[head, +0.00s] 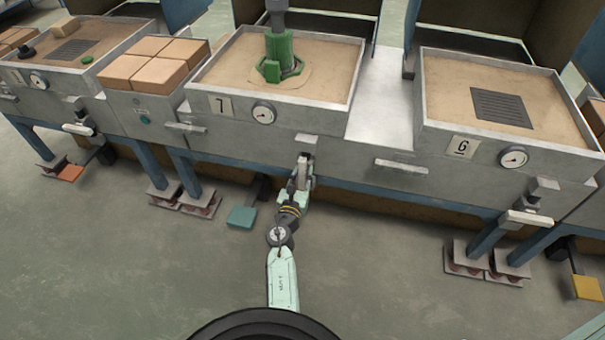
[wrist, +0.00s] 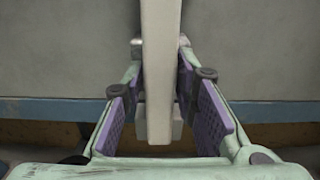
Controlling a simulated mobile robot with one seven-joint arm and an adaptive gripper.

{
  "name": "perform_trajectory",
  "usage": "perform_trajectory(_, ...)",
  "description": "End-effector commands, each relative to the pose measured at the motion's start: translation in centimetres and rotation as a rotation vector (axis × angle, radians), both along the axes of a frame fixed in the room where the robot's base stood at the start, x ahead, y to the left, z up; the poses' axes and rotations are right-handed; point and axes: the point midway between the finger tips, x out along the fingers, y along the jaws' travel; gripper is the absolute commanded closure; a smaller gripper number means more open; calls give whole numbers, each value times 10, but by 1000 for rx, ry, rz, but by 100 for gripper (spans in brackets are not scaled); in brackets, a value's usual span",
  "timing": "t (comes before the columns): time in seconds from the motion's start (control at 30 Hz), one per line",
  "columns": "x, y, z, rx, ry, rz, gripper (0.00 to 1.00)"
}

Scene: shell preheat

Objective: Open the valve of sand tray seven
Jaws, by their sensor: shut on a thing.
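Sand tray seven (head: 205,85) stands at the top middle in the head view, with a label "7" (head: 221,105) and a round gauge (head: 263,114) on its front. Its valve hangs under the front, and the pale lever (head: 304,162) looks roughly in line with my arm there, not crosswise like those on the neighbours. My gripper (head: 300,176) is at this lever. In the wrist view the lever (wrist: 160,55) runs lengthwise between the purple pads of my gripper (wrist: 160,88), which is shut on it. The valve body is mostly hidden.
Tray 6 (head: 463,146) is at right, its valve lever (head: 526,218) crosswise. Another tray (head: 95,62) is at left, with bricks (head: 150,60) between. A green tool (head: 279,60) stands in tray seven's sand. A teal pedal (head: 242,216) and blue legs (head: 183,170) are below; the front floor is clear.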

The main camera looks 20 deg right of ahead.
Motion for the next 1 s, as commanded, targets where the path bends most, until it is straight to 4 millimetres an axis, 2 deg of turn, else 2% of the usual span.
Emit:
perform_trajectory(0.3,2,0,3,-9,0,2,100)
perform_trajectory(0.33,2,0,3,-9,0,2,73)
perform_trajectory(0.53,1,0,2,-6,0,1,60)
perform_trajectory(0.87,-2,1,0,-4,1,1,60)
perform_trajectory(1.0,-15,11,-1,-3,2,2,60)
